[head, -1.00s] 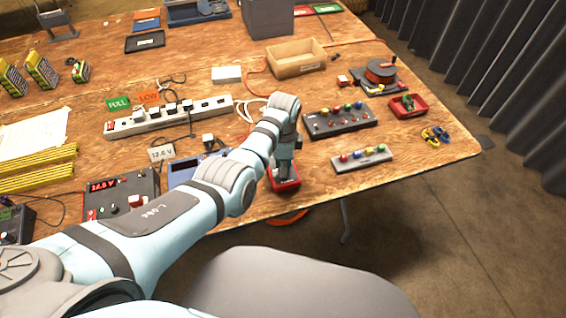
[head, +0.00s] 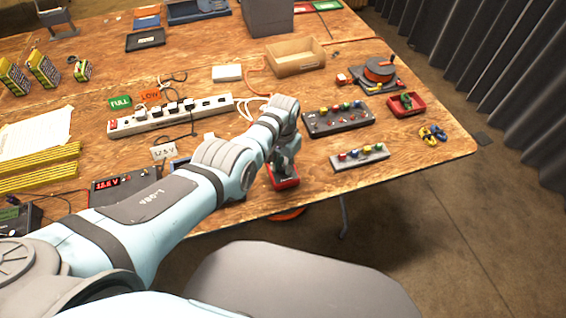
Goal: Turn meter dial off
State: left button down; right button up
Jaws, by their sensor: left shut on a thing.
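The red meter (head: 287,184) lies near the table's front edge, to the right of the black device with red digits. My left gripper (head: 281,166) points down over it, shut on the meter's dial, as far as the view shows. The gripper and wrist cover the dial and most of the meter's face, so the dial's setting cannot be read. My right gripper is not in view.
A power strip (head: 170,118) with plugs lies behind my arm. A black box with colored knobs (head: 338,119) and a grey strip with colored knobs (head: 359,157) lie right of the meter. A grey chair seat (head: 305,285) stands before the table.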

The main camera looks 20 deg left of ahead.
aim_at(283, 168)
pick_arm(q)
jog(key=n, duration=0.5)
jog(key=shift+n, duration=0.3)
jog(key=n, duration=0.4)
jog(key=shift+n, duration=0.4)
jog(key=c, duration=1.4)
grip_release()
jog(key=shift+r, duration=0.2)
notch_tip(283, 168, up, 12)
jog(key=shift+f, duration=0.2)
